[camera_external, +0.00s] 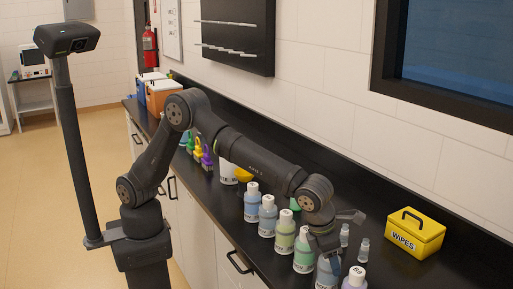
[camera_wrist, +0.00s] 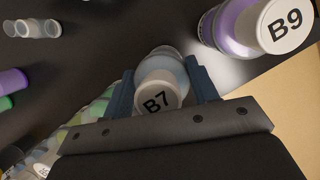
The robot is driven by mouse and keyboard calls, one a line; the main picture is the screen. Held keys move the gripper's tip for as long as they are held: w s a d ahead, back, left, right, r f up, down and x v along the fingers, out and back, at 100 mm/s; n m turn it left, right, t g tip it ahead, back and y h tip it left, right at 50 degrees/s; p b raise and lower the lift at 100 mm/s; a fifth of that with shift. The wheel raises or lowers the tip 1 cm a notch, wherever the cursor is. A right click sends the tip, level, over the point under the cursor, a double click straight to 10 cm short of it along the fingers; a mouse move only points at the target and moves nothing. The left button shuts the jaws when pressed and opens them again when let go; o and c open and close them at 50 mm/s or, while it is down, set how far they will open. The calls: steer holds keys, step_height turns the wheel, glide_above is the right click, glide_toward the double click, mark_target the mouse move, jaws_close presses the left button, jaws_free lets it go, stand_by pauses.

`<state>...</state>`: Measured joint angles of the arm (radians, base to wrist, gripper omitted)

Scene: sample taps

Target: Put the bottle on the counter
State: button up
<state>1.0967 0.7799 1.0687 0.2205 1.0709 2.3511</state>
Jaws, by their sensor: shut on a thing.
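My gripper (camera_wrist: 163,92) is shut on a bottle with a white cap marked B7 (camera_wrist: 158,97), with one blue finger on each side of it. In the external view my gripper (camera_external: 325,243) points down over the near edge of the black counter (camera_external: 420,272), and the light-blue bottle (camera_external: 327,272) shows below it, partly hidden. I cannot tell whether the bottle's base touches the counter.
A purple bottle capped B9 (camera_wrist: 238,32) stands close to the right of B7. A row of several bottles, including a green one (camera_external: 304,256), lines the counter's front edge. Small clear vials (camera_external: 363,251) and a yellow wipes box (camera_external: 414,236) stand behind. Bare counter lies between.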

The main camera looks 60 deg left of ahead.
steer(key=shift+f, duration=0.15)
steer(key=o, duration=1.4)
steer(key=shift+o, duration=0.2)
steer(key=v, duration=1.2)
steer(key=shift+r, duration=0.25)
